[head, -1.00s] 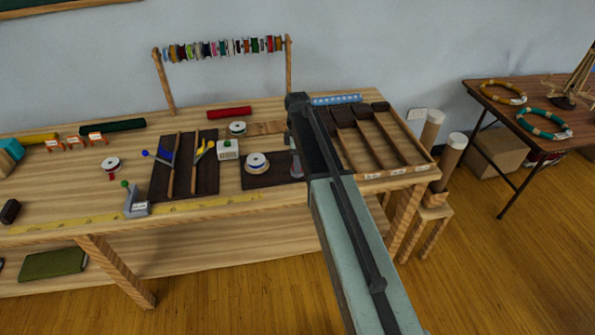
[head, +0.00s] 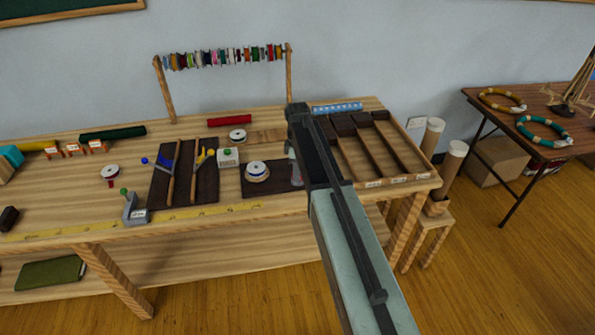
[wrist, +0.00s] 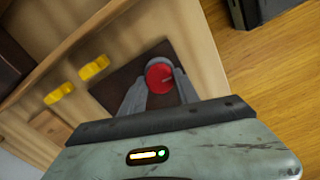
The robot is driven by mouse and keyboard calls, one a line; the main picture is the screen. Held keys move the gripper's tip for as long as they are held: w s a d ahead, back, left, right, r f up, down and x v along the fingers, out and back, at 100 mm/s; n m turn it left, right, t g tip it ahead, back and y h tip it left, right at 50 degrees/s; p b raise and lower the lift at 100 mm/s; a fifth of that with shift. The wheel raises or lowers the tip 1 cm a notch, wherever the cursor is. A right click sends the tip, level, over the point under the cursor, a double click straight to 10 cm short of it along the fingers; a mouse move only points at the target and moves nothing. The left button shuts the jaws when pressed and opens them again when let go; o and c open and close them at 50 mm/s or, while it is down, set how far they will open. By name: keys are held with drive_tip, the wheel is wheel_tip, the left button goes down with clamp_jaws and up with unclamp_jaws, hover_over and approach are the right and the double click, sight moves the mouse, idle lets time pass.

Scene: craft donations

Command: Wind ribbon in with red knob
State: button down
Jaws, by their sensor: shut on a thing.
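In the wrist view the red knob (wrist: 158,78) is round and bright, in front of a dark brown plate (wrist: 112,88). My gripper (wrist: 160,74) has its grey fingers on either side of the knob, shut on it. A white spool with a blue band (head: 257,171) sits on a dark mat (head: 272,186) left of my arm. I cannot tell how much ribbon is out.
A sectioned wooden tray (head: 408,177) is just right of my arm. A rack of spools (head: 225,57) stands behind. In the wrist view, two yellow pieces (wrist: 94,67) lie nearby.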

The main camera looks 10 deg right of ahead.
drive_tip(key=m, duration=1.7)
drive_tip(key=shift+m, duration=0.4)
drive_tip(key=m, duration=0.5)
drive_tip(key=shift+m, duration=0.4)
drive_tip(key=c, duration=0.9)
unclamp_jaws()
